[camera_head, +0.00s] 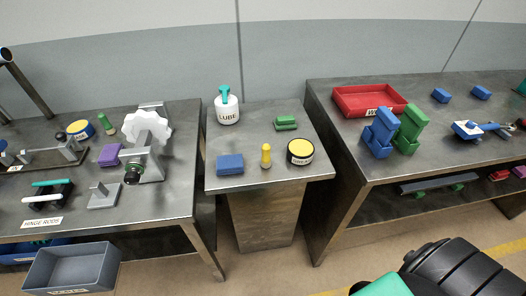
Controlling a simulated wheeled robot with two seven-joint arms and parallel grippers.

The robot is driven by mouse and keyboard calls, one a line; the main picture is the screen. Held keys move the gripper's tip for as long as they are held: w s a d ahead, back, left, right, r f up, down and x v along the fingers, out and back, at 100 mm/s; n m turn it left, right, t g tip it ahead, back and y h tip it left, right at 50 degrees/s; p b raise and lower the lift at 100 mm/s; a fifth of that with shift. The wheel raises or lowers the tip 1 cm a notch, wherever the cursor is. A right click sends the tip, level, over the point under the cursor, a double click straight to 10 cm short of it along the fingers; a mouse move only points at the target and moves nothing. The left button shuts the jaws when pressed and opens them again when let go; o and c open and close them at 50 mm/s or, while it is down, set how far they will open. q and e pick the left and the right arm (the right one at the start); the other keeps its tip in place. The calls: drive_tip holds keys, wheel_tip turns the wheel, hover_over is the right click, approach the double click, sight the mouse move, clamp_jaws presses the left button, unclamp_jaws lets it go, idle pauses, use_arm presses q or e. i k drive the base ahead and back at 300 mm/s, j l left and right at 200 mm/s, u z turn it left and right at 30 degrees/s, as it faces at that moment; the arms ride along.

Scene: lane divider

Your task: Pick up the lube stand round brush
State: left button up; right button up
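A small metal stand (240,148) in the middle bears a white bottle marked LUBE (227,111) with a teal top. A yellow upright piece with a rounded head (266,156) stands near the stand's front. It may be the round brush, but its bristles are too small to make out. To its right is a round tin (300,152) with a yellow lid and black side. A blue block (230,164) lies to its left and a green block (286,123) behind it. Neither of my grippers shows.
The left bench (165,202) holds clamps, a purple block (110,155) and a white gear-like part (146,127). The right bench (345,150) holds a red tray (350,96) and blue and green bins. A grey bin (72,272) is at lower left. Gaps separate the stand from both benches.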

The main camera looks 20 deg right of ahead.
sight(265, 163)
drive_tip(key=z, duration=4.4)
drive_tip(key=u, duration=3.65)
drive_tip(key=i+j+u, duration=0.1)
drive_tip(key=j, duration=1.4)
